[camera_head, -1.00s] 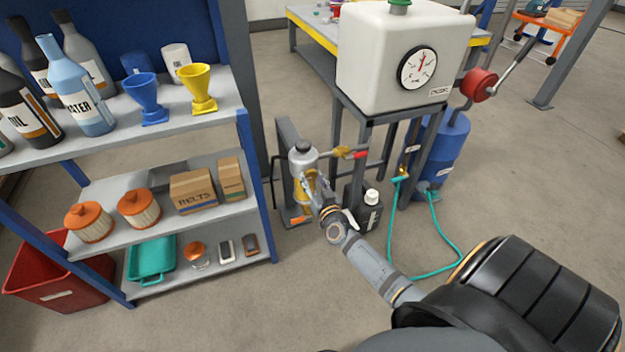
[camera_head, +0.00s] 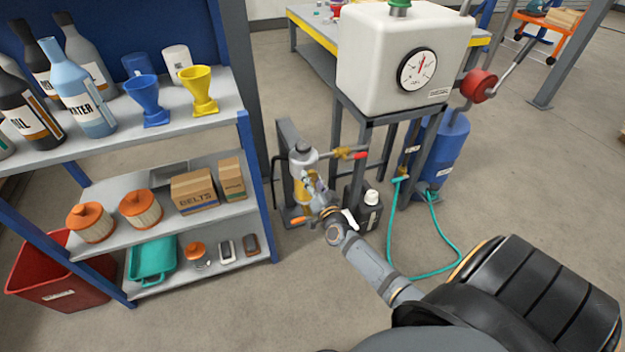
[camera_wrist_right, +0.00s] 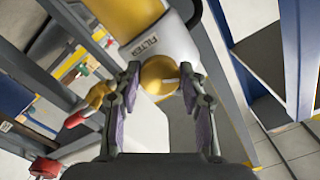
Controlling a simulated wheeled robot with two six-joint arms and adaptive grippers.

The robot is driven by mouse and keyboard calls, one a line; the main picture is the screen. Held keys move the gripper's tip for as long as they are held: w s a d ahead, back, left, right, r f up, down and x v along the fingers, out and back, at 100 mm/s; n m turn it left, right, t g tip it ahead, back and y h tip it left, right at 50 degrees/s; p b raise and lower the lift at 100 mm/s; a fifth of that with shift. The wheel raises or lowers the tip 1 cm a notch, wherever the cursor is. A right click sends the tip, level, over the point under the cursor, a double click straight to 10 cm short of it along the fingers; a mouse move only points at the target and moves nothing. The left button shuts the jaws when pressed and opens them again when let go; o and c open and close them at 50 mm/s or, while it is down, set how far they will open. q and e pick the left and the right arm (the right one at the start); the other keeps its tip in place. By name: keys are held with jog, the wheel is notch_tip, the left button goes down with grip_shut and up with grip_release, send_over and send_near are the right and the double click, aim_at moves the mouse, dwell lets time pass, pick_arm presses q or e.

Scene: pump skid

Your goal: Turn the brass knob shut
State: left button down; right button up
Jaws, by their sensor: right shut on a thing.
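The brass knob (camera_wrist_right: 160,75) sits on the filter housing and shows between the fingertips of my right gripper (camera_wrist_right: 160,84) in the right wrist view. The two fingers press on it from either side. The white housing part marked FILTER (camera_wrist_right: 160,45) and its yellow bowl (camera_wrist_right: 125,12) are just beyond it. In the head view the filter housing (camera_head: 303,160) stands on a grey post, and my right gripper (camera_head: 313,186) is in front of it, hiding the knob. My left gripper is in neither view.
A valve with a red handle (camera_head: 359,156) is right of the filter. A black bottle (camera_head: 370,214) stands below. The white tank (camera_head: 385,50) with a gauge is on a frame behind. A blue shelf (camera_head: 243,150) with goods stands left. Open floor (camera_head: 300,290) lies in front.

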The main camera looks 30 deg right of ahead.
jog(key=m, duration=0.5)
jog(key=shift+m, duration=0.3)
jog(key=m, duration=0.4)
jog(key=shift+m+b, duration=0.45)
jog(key=shift+m, duration=1.05)
jog(key=o, duration=1.2)
jog(key=shift+r, duration=0.1)
jog(key=shift+c, duration=0.2)
